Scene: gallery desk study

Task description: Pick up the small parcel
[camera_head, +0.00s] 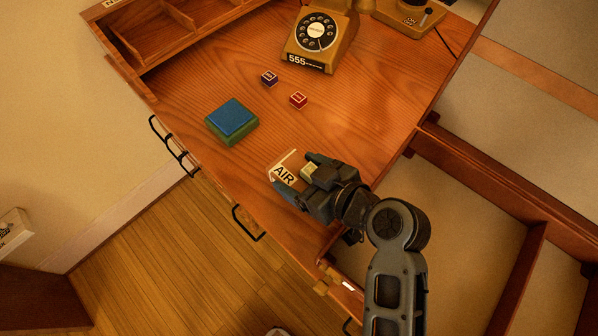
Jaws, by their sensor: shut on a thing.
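The small parcel (284,174) is a pale box with a dark-lettered "AIR" label on the side facing me. It is near the front edge of the wooden desk (350,120). My gripper (294,177) reaches in from the lower right and is shut on the parcel, with one dark finger at its near left side and the other at its far right side. The gripper hides part of the parcel. I cannot tell whether the parcel touches the desk top.
A blue-topped green block (232,121) lies left of the gripper. A dark small box (269,78) and a red small box (298,100) lie farther back. A yellow rotary telephone (318,37) stands at the back, beside a wooden organizer (160,38). The desk's middle right is clear.

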